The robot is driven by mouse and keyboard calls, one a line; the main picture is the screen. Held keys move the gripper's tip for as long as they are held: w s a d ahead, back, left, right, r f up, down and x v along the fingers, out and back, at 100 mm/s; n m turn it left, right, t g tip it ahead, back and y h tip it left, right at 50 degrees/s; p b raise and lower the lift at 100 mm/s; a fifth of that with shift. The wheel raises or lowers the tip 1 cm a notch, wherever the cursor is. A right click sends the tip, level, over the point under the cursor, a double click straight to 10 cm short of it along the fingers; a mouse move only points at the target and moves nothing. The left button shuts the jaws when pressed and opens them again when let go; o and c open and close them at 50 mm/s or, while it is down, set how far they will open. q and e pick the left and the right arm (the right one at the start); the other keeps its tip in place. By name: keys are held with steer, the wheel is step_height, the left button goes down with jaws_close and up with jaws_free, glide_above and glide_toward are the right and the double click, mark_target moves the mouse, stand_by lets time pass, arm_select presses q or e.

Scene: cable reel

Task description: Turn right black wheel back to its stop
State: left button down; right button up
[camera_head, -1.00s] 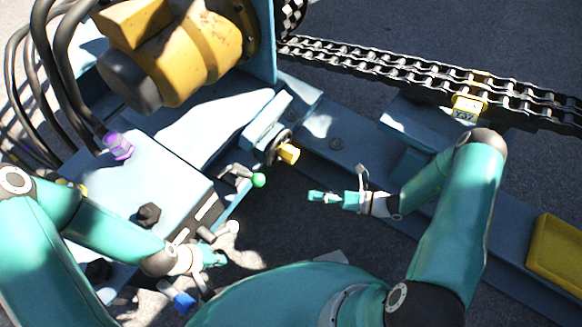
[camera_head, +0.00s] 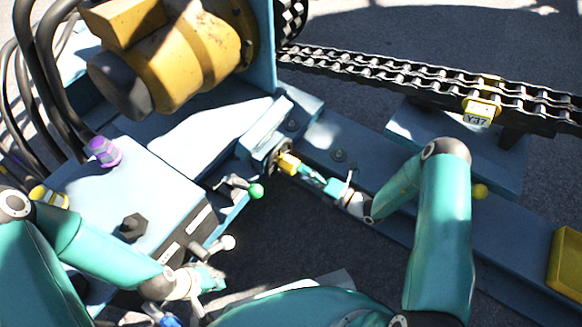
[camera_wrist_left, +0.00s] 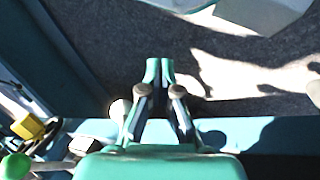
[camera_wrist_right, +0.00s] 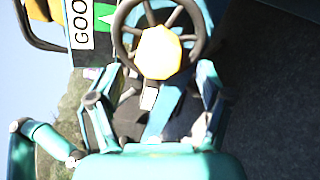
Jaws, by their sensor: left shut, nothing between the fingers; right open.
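The black wheel (camera_head: 273,157) stands at the end of a blue block on the blue frame, with a yellow hub piece (camera_head: 289,163) facing my right gripper. In the right wrist view the spoked black rim (camera_wrist_right: 127,42) and the yellow hub piece (camera_wrist_right: 160,52) show ahead, between the fingers. My right gripper (camera_head: 312,177) is open and empty, its fingertips close to the hub piece; I cannot tell whether they touch. My left gripper (camera_head: 214,280) is shut and empty, low at the front of the blue box; its fingertips meet in the left wrist view (camera_wrist_left: 160,70).
A green-knobbed lever (camera_head: 256,191) sits just left of and below the wheel. A white-knobbed lever (camera_head: 226,242) is near my left gripper. A chain (camera_head: 400,76) with a yellow tag (camera_head: 478,113) runs behind. A yellow tray (camera_head: 566,262) lies at right. Dark open ground lies below the frame.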

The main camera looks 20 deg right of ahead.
mark_target(292, 166)
steer(key=shift+b+x, duration=0.5)
steer(key=shift+x, duration=2.15)
jaws_close()
steer(key=shift+d, duration=0.15)
